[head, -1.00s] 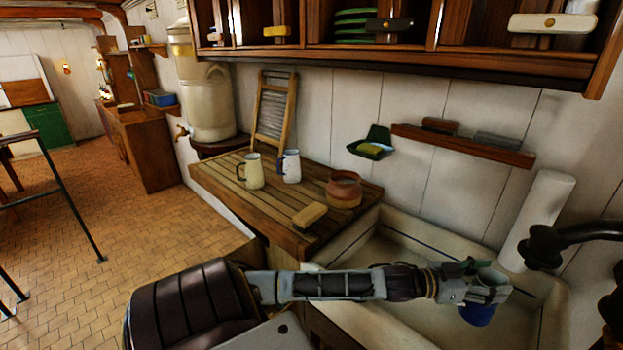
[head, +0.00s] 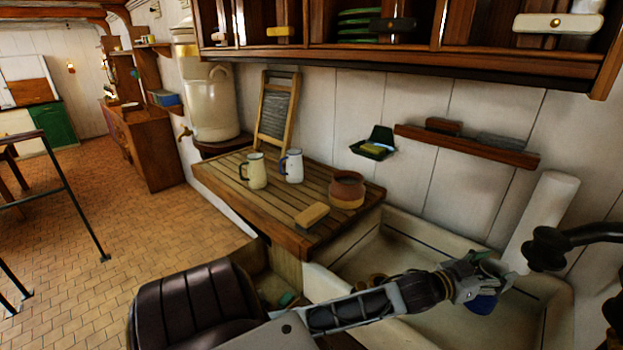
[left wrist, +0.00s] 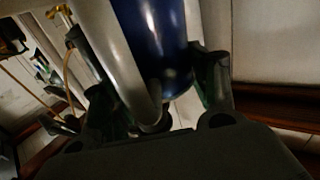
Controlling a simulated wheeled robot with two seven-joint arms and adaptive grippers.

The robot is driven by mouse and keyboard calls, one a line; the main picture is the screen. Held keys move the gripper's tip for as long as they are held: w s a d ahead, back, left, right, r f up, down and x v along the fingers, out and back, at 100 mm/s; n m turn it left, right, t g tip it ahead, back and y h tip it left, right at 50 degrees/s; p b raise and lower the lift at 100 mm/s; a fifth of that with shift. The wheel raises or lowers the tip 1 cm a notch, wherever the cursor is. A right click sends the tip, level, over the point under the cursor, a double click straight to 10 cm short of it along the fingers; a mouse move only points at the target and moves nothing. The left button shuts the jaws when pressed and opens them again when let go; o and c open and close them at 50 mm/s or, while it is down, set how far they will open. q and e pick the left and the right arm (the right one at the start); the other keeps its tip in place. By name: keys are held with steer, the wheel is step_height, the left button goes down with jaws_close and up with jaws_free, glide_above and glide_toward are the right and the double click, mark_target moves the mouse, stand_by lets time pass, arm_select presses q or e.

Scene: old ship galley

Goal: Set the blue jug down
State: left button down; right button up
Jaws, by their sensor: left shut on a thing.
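The blue jug (head: 482,304) is at the right of the head view, over the pale sink. My left gripper (head: 490,272) is shut on it, and the fingers and arm hide much of the jug. In the left wrist view the jug's dark blue body (left wrist: 152,40) and a pale curved bar, perhaps its handle, fill the space between the fingers (left wrist: 165,95). I cannot tell whether the jug touches the sink. My right gripper is not in view.
The sink (head: 400,250) lies right of a slatted wooden board (head: 225,180). On the board stand a cream mug (head: 257,172), a white mug with a blue handle (head: 293,167), a brown pot (head: 346,190) and a brush (head: 312,215). A dark tap (head: 575,235) is close by on the right.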

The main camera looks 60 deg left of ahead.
arm_select(q)
steer(key=shift+w+a+r+n+t+y, duration=0.15)
steer(key=shift+w+a+r+n+y, duration=0.1)
steer(key=shift+w+n+y, duration=0.4)
steer(key=shift+w+a+r+n+t+y, duration=0.15)
steer(key=shift+w+a+n+y, duration=0.15)
steer(key=shift+y, duration=0.65)
steer(key=shift+w+a+r+n+y, duration=0.1)
steer(key=shift+w+a+n+y, duration=0.1)
steer(key=shift+n+y, duration=0.2)
steer(key=shift+w+a+r+n+y, duration=0.1)
steer(key=shift+w+n+y, duration=0.15)
steer(key=shift+y, duration=0.25)
steer(key=shift+d, duration=0.15)
stand_by(0.3)
